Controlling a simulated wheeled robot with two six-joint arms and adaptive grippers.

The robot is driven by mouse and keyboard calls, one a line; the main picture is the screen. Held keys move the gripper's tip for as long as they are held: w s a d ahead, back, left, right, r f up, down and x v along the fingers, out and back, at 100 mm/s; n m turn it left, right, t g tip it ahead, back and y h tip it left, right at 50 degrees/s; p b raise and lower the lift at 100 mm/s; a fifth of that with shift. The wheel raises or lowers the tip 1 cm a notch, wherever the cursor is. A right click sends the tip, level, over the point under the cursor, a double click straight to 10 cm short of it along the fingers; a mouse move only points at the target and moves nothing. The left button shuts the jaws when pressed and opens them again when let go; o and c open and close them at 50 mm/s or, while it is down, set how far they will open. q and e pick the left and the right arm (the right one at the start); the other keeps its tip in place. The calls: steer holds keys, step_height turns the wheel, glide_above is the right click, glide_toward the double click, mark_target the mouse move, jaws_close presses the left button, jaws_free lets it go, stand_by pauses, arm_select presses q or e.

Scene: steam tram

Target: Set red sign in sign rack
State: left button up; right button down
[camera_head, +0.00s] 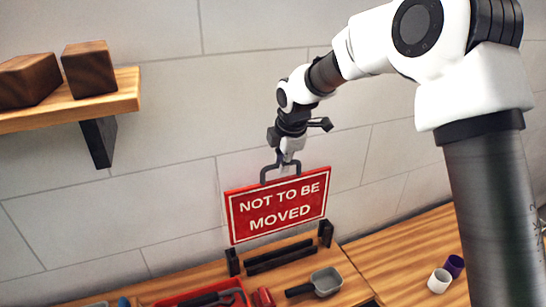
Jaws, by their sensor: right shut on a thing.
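The red sign (277,206) reads "NOT TO BE MOVED" in white and hangs tilted, its right side higher, in the camera_head view. A dark handle rises from its top edge. My right gripper (284,165) is shut on that handle from above. The dark sign rack (279,257), with an upright post at each end, is on the wooden bench just below the sign. The sign's lower edge appears above the rack; I cannot tell the exact gap in depth. My left gripper is not in view.
A red tray (203,292) with dark tools is left of the rack on the bench. A grey scoop (326,281) lies in front of the rack. White (439,281) and purple (454,265) cups stand at right. A wooden shelf (72,112) with brown blocks juts out at upper left.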

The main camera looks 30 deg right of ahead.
steer(key=shift+f, duration=0.2)
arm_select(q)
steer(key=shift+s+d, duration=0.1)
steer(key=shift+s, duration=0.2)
arm_select(e)
steer(key=shift+s+d+r, duration=0.1)
steer(key=shift+s+r, duration=0.2)
steer(key=shift+s, duration=0.25)
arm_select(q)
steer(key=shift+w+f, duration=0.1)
arm_select(e)
steer(key=shift+w+f, duration=0.15)
steer(key=shift+f, duration=0.55)
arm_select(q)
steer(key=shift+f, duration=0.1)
arm_select(e)
steer(key=shift+f, duration=0.15)
